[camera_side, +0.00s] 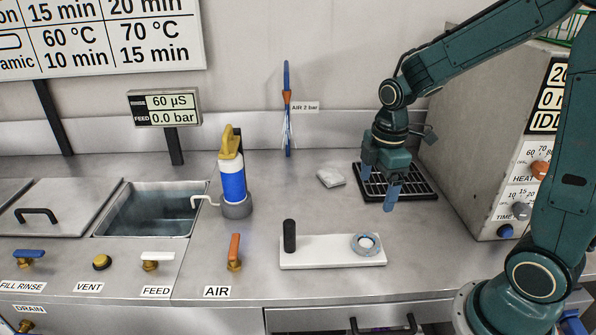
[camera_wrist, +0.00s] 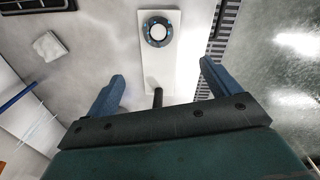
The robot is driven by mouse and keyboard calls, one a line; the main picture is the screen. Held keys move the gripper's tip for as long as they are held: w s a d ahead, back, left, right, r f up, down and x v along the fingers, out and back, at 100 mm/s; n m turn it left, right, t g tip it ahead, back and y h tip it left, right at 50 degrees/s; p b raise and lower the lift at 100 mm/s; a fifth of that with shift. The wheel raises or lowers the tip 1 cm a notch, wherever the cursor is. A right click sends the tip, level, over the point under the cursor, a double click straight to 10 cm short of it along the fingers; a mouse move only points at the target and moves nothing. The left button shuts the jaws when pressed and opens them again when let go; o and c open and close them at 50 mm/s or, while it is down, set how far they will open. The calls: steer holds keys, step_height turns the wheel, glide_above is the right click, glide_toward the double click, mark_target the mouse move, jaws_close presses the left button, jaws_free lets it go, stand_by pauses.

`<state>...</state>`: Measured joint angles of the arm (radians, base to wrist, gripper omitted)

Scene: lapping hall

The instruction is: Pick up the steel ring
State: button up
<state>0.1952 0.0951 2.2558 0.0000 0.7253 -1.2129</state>
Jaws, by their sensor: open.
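The steel ring (camera_side: 366,244) lies flat near the right end of a white board (camera_side: 325,262) on the steel bench. In the wrist view the ring (camera_wrist: 157,32) shows near the top, on the white board (camera_wrist: 178,65), with a pale centre. My gripper (camera_side: 380,190) has blue fingers and is open and empty. It hangs above the bench, behind and slightly right of the ring. In the wrist view my gripper (camera_wrist: 160,85) has its fingers spread apart, and the ring lies beyond their tips.
A black upright peg (camera_side: 289,236) stands at the board's left end. A black grate (camera_side: 398,181) lies under my gripper, with a folded cloth (camera_side: 331,178) beside it. A blue bottle (camera_side: 232,178), an orange AIR valve (camera_side: 234,252) and a grey machine (camera_side: 485,130) stand around.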

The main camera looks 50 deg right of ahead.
steer(key=f, duration=0.1)
steer(key=d+f+n, duration=0.1)
steer(key=w+f+n, duration=0.1)
steer(key=shift+d+f+g, duration=0.15)
steer(key=shift+f+g, duration=0.05)
steer(key=shift+g, duration=0.2)
steer(key=shift+f, duration=0.1)
glide_above(366, 243)
steer(key=shift+w+f, duration=0.1)
steer(key=shift+f, duration=4.1)
steer(key=shift+f, duration=0.1)
steer(key=shift+f, duration=2.5)
steer(key=c, duration=1.3)
